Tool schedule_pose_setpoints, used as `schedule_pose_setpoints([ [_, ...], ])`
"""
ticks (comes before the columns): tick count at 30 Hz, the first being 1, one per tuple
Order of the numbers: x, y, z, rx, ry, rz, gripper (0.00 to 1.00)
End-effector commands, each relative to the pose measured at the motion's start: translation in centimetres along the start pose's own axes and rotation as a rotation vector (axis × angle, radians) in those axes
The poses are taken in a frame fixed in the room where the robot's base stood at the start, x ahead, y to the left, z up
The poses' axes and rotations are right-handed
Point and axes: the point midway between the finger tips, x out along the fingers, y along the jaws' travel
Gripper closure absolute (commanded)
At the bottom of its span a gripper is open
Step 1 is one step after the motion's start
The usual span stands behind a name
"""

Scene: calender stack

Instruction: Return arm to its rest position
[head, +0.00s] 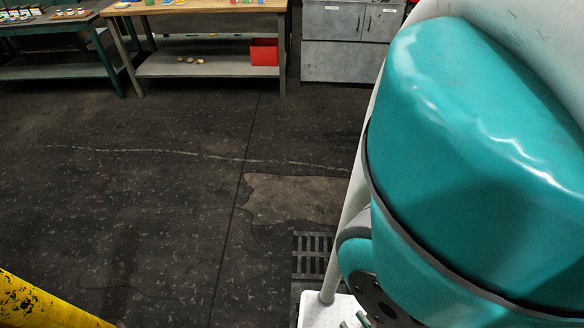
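My arm fills the right side of the head view, with a large teal joint cover and pale links close to the camera. My gripper is not in the frame, so its state and anything in it are hidden. No task object shows apart from the arm itself.
A dark, worn floor (150,200) lies open ahead, with a drain grate (312,255). A workbench (210,68) with a red bin (264,52), a green table (55,70) and a grey cabinet (345,60) stand at the back. A yellow bar (40,305) is front left.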

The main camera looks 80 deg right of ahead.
Motion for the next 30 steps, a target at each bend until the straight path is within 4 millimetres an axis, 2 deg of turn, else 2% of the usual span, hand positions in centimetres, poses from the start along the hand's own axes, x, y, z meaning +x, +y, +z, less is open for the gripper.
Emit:
schedule_pose_setpoints([
  [8, 2.1, -1.9, -1.4, 0.01, -0.028, -0.138, 0.63],
  [14, 4.0, -4.2, -3.0, 0.012, -0.063, -0.287, 0.63],
  [17, 4.9, -6.0, -4.3, 0.007, -0.09, -0.392, 0.63],
  [21, 6.0, -9.3, -6.8, -0.018, -0.136, -0.578, 0.63],
  [27, 6.1, -13.2, -10.4, -0.079, -0.198, -0.802, 0.63],
  [30, 5.8, -14.4, -11.6, -0.106, -0.219, -0.87, 0.63],
])
